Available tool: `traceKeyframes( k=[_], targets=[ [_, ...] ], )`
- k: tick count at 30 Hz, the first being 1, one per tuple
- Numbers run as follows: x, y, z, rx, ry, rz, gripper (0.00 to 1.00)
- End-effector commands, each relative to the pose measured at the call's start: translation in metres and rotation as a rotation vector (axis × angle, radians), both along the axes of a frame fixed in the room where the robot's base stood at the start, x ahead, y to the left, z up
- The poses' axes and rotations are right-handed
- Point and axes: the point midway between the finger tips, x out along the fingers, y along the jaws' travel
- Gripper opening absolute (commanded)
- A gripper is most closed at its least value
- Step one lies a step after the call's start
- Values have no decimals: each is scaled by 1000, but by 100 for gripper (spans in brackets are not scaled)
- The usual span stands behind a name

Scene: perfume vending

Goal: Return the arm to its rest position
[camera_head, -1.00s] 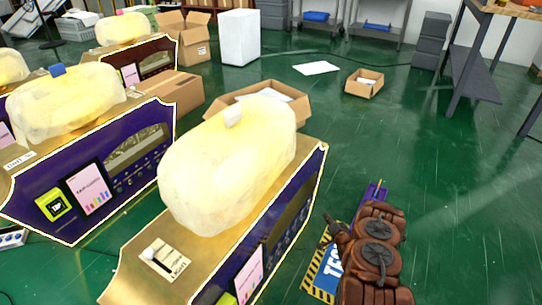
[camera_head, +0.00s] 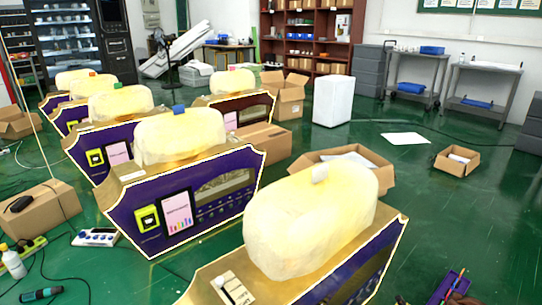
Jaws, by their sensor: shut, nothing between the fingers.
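My gripper is not in view. Only a small brown bit of what looks like my arm (camera_head: 462,299) shows at the bottom edge, right of centre. The nearest perfume vending machine (camera_head: 375,265), purple and gold with a pale yellow bottle-shaped top (camera_head: 310,220), stands left of it. A gap of floor shows between the machine and the arm. A narrow purple object (camera_head: 447,287) lies beside the arm at the bottom edge.
Several more vending machines (camera_head: 185,205) stand in a row to the left. Open cardboard boxes (camera_head: 345,160) (camera_head: 457,161), a white block (camera_head: 333,101) and trolleys (camera_head: 415,75) are behind. Green floor (camera_head: 450,215) is clear on the right.

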Motion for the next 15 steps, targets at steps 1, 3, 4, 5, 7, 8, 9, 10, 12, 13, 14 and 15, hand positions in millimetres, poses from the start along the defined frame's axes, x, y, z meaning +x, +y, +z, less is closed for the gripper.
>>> traceKeyframes(
  k=[1, 3, 4, 5, 7, 8, 9, 10, 12, 13, 14, 15],
  targets=[
    [3, 0, 10, -7, 10, 1, 0],
    [8, -1, 19, -19, 23, 2, 0],
    [10, 0, 25, -25, 29, 4, 0],
    [12, 0, 30, -30, 36, 5, 0],
    [18, 1, 42, -43, 57, 9, 0],
    [20, 3, 47, -50, 69, 12, 0],
    [24, 5, 56, -60, 81, 16, 0],
    [28, 6, 65, -68, 91, 19, 0],
    [35, 8, 87, -91, 122, 26, 0],
    [39, 10, 97, -101, 137, 30, 0],
    [42, 12, 107, -112, 150, 34, 0],
    [46, 14, 121, -127, 172, 39, 0]
  ],
)
